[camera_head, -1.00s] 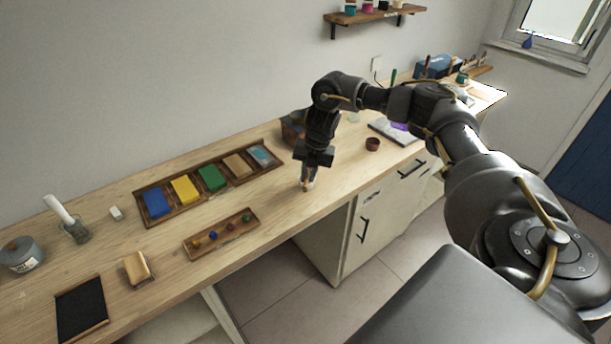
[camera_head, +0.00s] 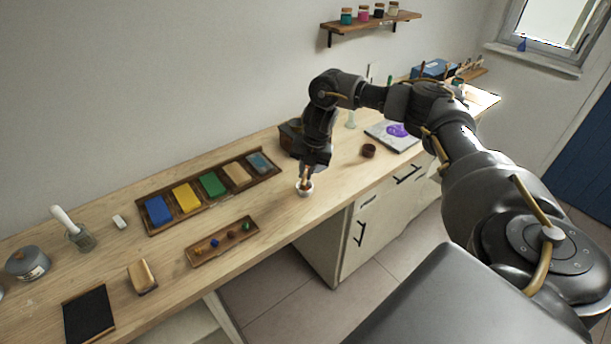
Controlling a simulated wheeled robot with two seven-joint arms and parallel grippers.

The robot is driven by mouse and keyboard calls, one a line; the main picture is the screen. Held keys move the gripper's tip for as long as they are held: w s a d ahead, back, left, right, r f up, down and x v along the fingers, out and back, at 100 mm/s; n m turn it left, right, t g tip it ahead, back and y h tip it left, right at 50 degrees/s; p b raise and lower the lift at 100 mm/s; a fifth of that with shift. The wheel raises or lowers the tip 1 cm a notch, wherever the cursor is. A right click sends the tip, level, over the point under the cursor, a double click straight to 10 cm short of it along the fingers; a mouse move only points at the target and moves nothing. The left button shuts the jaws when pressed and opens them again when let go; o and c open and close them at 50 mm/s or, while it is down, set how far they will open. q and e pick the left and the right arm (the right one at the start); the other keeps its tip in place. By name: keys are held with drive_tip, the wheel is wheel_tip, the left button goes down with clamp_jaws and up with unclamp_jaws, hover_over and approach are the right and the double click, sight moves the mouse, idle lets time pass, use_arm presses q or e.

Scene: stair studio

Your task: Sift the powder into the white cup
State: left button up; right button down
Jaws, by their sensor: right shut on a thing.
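The white cup (camera_head: 304,190) is small and stands on the wooden workbench near its front edge. My right gripper (camera_head: 306,174) points down right above the cup. It is shut on a small tan, wooden-looking tool (camera_head: 304,180), whose lower end is at or in the cup's mouth. The tool's full shape is hidden by the fingers, and I cannot tell whether it touches the cup. No powder can be made out at this size. My left gripper is not in view.
A tray of coloured blocks (camera_head: 146,208) and a smaller tray of little knobs (camera_head: 192,258) lie left of the cup. A small brown bowl (camera_head: 368,150) and a board with purple on it (camera_head: 378,131) are to the right. A brown box (camera_head: 288,136) stands behind my gripper.

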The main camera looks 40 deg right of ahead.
drive_tip(key=shift+f, duration=0.15)
drive_tip(key=shift+a+f+b, duration=0.2)
drive_tip(key=shift+f+b, duration=0.15)
drive_tip(key=shift+f, duration=0.4)
drive_tip(key=shift+a+f+b, duration=0.25)
drive_tip(key=shift+f+b, duration=0.15)
drive_tip(key=shift+f, duration=0.3)
drive_tip(key=shift+a+f+b, duration=0.2)
drive_tip(key=shift+f+b, duration=0.15)
drive_tip(key=shift+f, duration=0.4)
drive_tip(key=shift+d, duration=0.1)
drive_tip(key=shift+d, duration=0.5)
